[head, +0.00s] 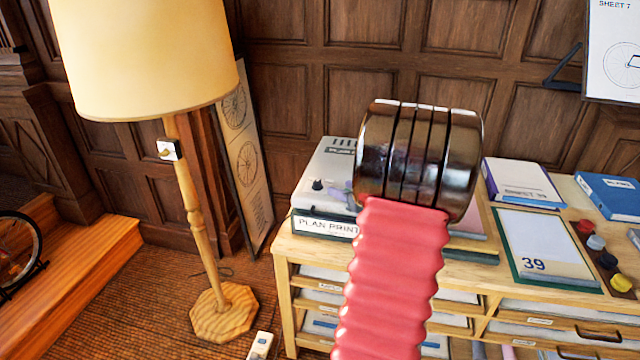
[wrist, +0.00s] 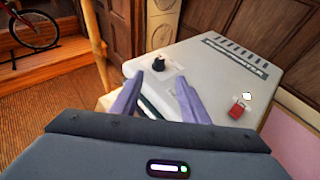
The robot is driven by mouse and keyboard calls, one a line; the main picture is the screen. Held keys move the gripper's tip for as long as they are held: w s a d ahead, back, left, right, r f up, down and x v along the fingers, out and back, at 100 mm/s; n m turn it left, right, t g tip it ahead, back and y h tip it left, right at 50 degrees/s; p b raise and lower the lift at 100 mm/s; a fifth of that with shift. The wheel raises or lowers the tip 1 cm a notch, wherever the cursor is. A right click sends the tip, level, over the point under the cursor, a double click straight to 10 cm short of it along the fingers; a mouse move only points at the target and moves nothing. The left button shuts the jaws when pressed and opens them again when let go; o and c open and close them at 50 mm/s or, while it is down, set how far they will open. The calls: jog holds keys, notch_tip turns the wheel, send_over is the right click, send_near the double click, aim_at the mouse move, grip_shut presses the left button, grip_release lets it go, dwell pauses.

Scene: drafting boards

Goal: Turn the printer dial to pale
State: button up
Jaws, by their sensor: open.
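The plan printer (head: 322,160) is a pale grey sloped box on the wooden cabinet, partly hidden behind my arm in the head view; its top fills the middle of the wrist view (wrist: 215,72). Its dial, a small black knob (wrist: 158,62), stands near its left edge and also shows in the head view (head: 318,185). I cannot read the dial's setting or any words around it. My gripper (wrist: 159,79) has two purple fingers, spread apart and empty. In the wrist view the dial appears just beyond the gap between the fingertips, not between them.
A red switch (wrist: 238,110) sits on the printer's right side. A floor lamp (head: 205,220) stands left of the cabinet (head: 465,247).

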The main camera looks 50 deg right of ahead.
aim_at(318, 182)
jog(key=shift+w, duration=0.1)
jog(key=x, duration=1.3)
jog(key=shift+w+d+f, duration=0.1)
jog(key=shift+w+f, duration=0.1)
jog(key=shift+w, duration=0.1)
grip_shut()
dwell(0.5)
